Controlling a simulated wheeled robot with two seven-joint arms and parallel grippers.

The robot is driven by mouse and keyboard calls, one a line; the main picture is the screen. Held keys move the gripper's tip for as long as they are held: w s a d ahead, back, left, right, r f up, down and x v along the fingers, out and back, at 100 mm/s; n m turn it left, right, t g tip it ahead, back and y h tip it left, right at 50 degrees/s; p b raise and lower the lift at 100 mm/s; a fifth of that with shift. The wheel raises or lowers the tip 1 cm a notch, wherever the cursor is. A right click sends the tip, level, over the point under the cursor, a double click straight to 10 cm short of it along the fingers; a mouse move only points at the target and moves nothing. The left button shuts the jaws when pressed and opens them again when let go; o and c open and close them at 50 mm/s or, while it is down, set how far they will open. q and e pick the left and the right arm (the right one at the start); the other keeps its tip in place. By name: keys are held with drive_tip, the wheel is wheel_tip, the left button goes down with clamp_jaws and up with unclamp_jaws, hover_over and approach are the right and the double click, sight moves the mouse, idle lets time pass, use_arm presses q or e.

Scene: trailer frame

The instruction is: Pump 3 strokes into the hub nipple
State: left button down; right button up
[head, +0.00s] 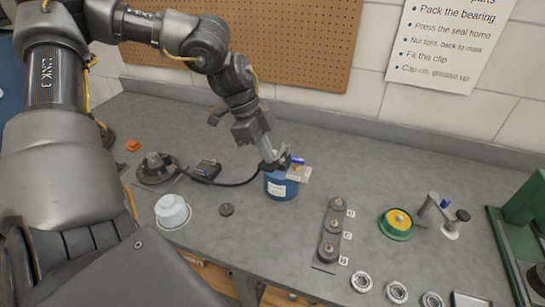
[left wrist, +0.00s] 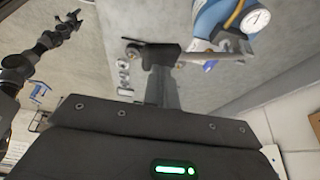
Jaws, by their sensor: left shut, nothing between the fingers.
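A blue pump can (head: 281,184) with a pale label stands on the bench, and its top shows in the left wrist view (left wrist: 212,18) beside a round gauge (left wrist: 257,19). My left gripper (head: 274,163) is shut and empty at the top of the pump, by its handle (left wrist: 215,56); I cannot tell whether they touch. The nipple is too small to make out. My right gripper (left wrist: 72,18) is far off in the left wrist view, its jaws unclear.
A white tub (head: 172,211) and a dark cap (head: 226,210) lie left of the pump. A rack of dark parts (head: 330,236), a yellow-green dish (head: 397,222) and several bearing rings (head: 396,292) are to the right. A pegboard wall (head: 240,45) stands behind.

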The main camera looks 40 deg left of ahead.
sight(263, 163)
use_arm(q)
drive_tip(key=shift+s+d+f+b, duration=0.1)
drive_tip(key=shift+s+f+b, duration=0.05)
drive_tip(key=shift+f+b, duration=0.3)
drive_tip(key=shift+s+f+b, duration=0.15)
drive_tip(key=shift+f+b, duration=0.05)
drive_tip(key=shift+f, duration=0.4)
drive_tip(key=shift+s+f+b, duration=0.2)
drive_tip(key=shift+f+b, duration=0.85)
drive_tip(key=shift+b, duration=0.1)
drive_tip(key=shift+d+f+b, duration=0.1)
drive_tip(key=shift+f+b, duration=1.1)
drive_tip(key=shift+f, duration=0.1)
